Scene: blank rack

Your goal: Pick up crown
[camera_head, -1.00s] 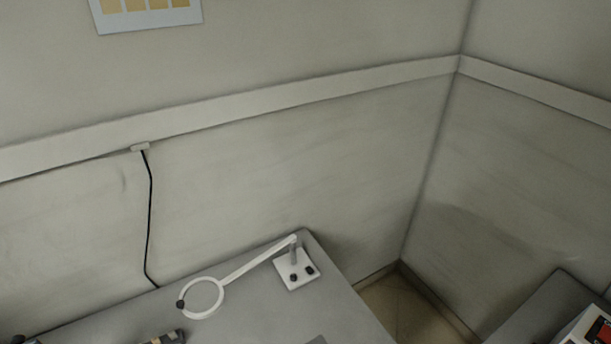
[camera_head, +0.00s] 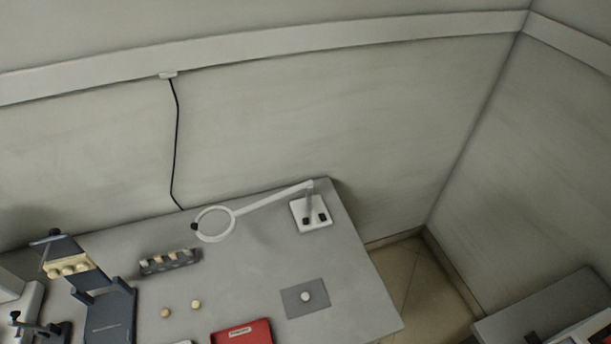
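Which piece is the crown I cannot tell for sure; the pieces are small. A small whitish round piece (camera_head: 305,297) lies on a dark grey square mat (camera_head: 291,304) on the grey table (camera_head: 262,265). Two small beige pieces lie apart on the bare table to the left, one farther left (camera_head: 165,312) and one to its right (camera_head: 196,304). A dark rack (camera_head: 152,268) behind them holds several pale and tan blocks. Neither of my grippers is in view.
A white ring magnifier lamp (camera_head: 231,222) stands at the back of the table. A red tray (camera_head: 250,334) is at the front edge of view. A dark stand (camera_head: 108,318) with a beige tooth model (camera_head: 68,266) is at left. Another table (camera_head: 545,305) is at right.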

